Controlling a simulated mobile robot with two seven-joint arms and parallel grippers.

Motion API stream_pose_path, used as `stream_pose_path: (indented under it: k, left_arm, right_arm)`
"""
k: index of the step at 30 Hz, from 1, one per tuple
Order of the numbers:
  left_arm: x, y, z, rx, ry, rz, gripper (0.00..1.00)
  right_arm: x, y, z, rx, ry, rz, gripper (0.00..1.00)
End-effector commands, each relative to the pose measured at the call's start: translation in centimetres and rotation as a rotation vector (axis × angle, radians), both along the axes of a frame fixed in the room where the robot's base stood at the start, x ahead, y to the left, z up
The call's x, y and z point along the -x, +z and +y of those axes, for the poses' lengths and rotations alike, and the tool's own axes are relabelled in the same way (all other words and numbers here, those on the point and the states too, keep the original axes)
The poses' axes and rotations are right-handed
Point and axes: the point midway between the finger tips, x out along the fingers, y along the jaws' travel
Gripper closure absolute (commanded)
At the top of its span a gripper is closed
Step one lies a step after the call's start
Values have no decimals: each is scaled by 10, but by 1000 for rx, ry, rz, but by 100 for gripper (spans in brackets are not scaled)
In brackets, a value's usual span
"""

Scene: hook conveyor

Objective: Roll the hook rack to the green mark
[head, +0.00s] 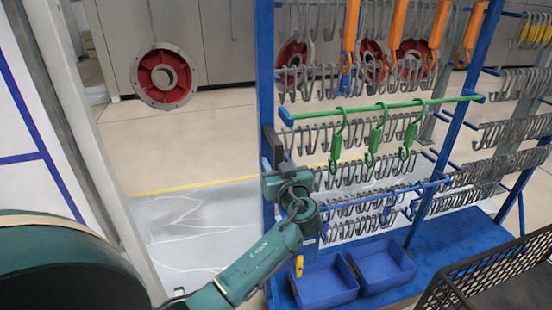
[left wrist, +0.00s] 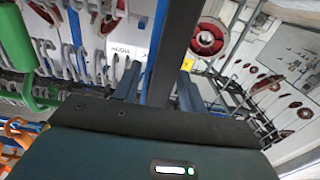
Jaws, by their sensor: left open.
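The hook rack (head: 265,70) is a blue frame with rows of grey metal hooks, several orange hooks at the top and green hooks on a green bar. It fills the middle and right of the head view. My left gripper (head: 273,150) is at the rack's left post, about mid-height. In the left wrist view its open fingers (left wrist: 158,88) stand on either side of the post (left wrist: 174,45), and I cannot tell whether they touch it. A green mark on the floor is not visible. My right gripper is not in view.
Two blue bins (head: 325,283) sit on the rack's blue base. A dark mesh crate (head: 490,275) is at the lower right. A red and grey disc (head: 164,76) hangs behind on the left. Pale floor with a yellow line (head: 190,187) lies left of the rack.

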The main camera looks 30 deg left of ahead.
Motion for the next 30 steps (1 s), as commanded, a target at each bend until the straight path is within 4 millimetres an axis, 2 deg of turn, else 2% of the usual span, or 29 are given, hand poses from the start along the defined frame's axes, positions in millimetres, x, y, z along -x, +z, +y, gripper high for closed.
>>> stream_pose_path:
  k: [4,13,27,30]
  left_arm:
    - [-7,1,8,0,1,0,58]
    - [-8,0,10,1,1,0,58]
    - [-8,0,10,1,1,1,96]
    - [-8,0,10,1,1,1,100]
  right_arm:
    - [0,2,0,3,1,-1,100]
    - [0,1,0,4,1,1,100]
    - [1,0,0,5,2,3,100]
    - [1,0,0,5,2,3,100]
